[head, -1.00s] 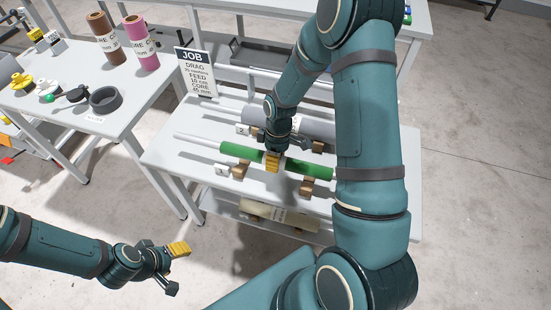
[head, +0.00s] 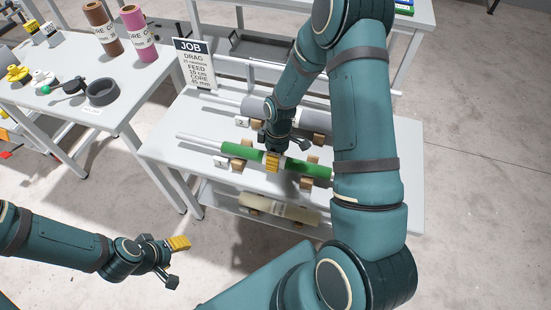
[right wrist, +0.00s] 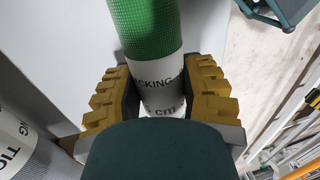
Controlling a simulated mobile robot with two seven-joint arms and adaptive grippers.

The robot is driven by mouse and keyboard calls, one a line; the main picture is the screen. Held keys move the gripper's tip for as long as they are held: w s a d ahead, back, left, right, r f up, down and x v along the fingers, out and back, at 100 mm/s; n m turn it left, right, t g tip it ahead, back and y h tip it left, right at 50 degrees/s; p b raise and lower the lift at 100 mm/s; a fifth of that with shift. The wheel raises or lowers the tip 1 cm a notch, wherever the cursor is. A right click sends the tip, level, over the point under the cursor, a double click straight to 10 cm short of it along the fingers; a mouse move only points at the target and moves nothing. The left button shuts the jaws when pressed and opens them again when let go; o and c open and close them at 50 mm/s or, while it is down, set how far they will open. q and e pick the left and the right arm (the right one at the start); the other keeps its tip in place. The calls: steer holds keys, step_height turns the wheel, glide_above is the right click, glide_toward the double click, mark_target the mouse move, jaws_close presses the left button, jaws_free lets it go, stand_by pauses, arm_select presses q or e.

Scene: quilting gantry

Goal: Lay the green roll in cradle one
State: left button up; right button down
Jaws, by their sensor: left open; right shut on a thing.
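The green roll (head: 313,169), on a pale core rod that sticks out to the left, lies over cradle one's wooden blocks (head: 237,164), beside the tag marked 1 (head: 221,162). I cannot tell whether it touches the blocks. My right gripper (head: 272,163) is shut around the roll's middle. In the right wrist view its yellow fingers (right wrist: 160,97) flank the white printed band of the green roll (right wrist: 147,28). My left gripper (head: 174,262) is open and empty, low at the left, away from the table. My right arm hides the roll's right end.
A grey roll (head: 308,119) lies behind in cradle two on the same white table (head: 165,149). A cream roll (head: 280,208) lies on the shelf below. The JOB sign (head: 193,62) stands at the back left. A side table holds brown and pink rolls (head: 138,35).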

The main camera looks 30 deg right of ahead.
steer(key=shift+c, duration=2.3)
jaws_free()
steer(key=shift+r, duration=0.1)
step_height(320, 180, up, 12)
steer(key=w+d, duration=0.1)
steer(key=shift+w+d, duration=0.25)
steer(key=shift+d, duration=0.15)
steer(key=shift+s+f, duration=0.1)
steer(key=shift+f, duration=0.15)
